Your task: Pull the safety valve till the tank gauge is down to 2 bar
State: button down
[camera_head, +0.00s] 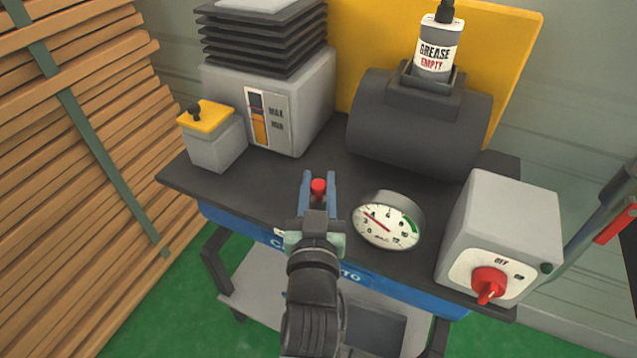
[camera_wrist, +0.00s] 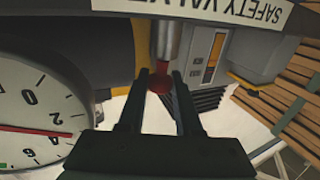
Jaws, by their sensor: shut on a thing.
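My gripper (camera_head: 318,184) is shut on the red knob (camera_head: 318,190) of the safety valve. In the wrist view the red knob (camera_wrist: 160,82) sits between my two fingertips (camera_wrist: 160,76), at the end of a metal stem (camera_wrist: 166,40). A white label reading SAFETY VALVE (camera_wrist: 225,10) shows upside down there. The round white tank gauge (camera_head: 388,220) is just right of my gripper. It also fills the left of the wrist view (camera_wrist: 30,115). Its red needle points between 2 and 4. The valve body is mostly hidden by my gripper in the head view.
A grey switch box (camera_head: 505,220) with a red rotary knob stands right of the gauge. Behind are a dark cylinder (camera_head: 420,125) with a grease bottle (camera_head: 437,50), a grey unit (camera_head: 265,95) with a level window, and a small yellow-lidded box (camera_head: 212,135). Stacked wooden slats (camera_head: 80,150) stand at left.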

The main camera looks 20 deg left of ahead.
jog(key=shift+r+p, duration=0.4)
jog(key=shift+r, duration=0.35)
jog(key=shift+f, duration=0.1)
jog(key=c, duration=0.6)
grip_release()
jog(key=shift+s, duration=0.1)
jog(key=b+v, duration=0.1)
jog(key=v, duration=1.1)
jog(key=shift+s+d, duration=0.15)
jog(key=shift+s, duration=0.2)
